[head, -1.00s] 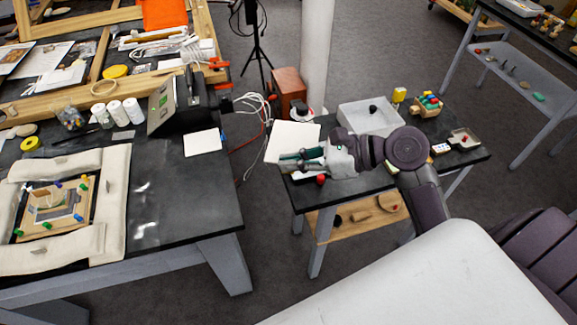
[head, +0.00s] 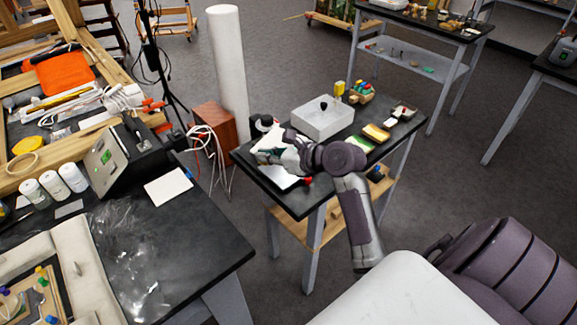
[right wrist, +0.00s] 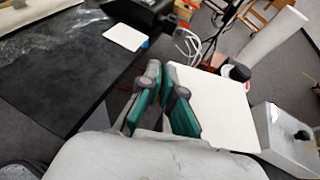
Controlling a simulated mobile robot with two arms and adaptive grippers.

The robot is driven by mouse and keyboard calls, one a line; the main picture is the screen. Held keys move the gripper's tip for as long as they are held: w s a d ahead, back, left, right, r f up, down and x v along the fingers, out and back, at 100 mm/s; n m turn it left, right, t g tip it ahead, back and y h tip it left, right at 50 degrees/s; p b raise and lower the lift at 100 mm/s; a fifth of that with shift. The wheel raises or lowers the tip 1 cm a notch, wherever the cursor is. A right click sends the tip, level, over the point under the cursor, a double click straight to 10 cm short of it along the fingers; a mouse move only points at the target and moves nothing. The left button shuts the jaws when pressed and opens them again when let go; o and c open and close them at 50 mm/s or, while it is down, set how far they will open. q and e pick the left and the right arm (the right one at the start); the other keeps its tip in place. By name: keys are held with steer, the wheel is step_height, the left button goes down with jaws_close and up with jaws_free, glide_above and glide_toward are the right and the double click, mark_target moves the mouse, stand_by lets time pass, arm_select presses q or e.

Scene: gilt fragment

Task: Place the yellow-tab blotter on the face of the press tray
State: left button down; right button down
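A plain white sheet (head: 268,141) lies at the left end of the small dark table; no yellow tab shows on it, so I cannot tell if it is the blotter. It also shows in the right wrist view (right wrist: 222,105). My right gripper (head: 266,152) is low over this sheet and partly covers it. In the right wrist view its green fingers (right wrist: 162,75) stand a narrow gap apart, with nothing clearly held. My left gripper is out of view.
A blue-tabbed white card (head: 168,187) lies on the large left table, near a grey device (head: 112,160) and white jars (head: 53,184). A yellow block (head: 340,88) and a small wooden crate (head: 361,93) stand behind the box. A white column (head: 228,75) rises behind.

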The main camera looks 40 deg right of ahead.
steer(key=w+d+r+m+h, duration=0.1)
steer(key=w+d, duration=0.1)
steer(key=w+d+r+m+h, duration=0.1)
steer(key=w+d+h, duration=0.1)
steer(key=w+d+r+m+t+h, duration=0.1)
steer(key=w+d, duration=0.1)
steer(key=shift+w+d+r+m+p, duration=0.15)
steer(key=shift+w+d+m+p, duration=0.05)
steer(key=shift+m+p, duration=0.1)
glide_above(276, 176)
step_height(276, 176, down, 13)
steer(key=shift+s+a+r, duration=0.1)
steer(key=shift+f+b, duration=0.3)
steer(key=shift+f, duration=2.15)
steer(key=shift+f, duration=0.15)
steer(key=c, duration=1.3)
jaws_free()
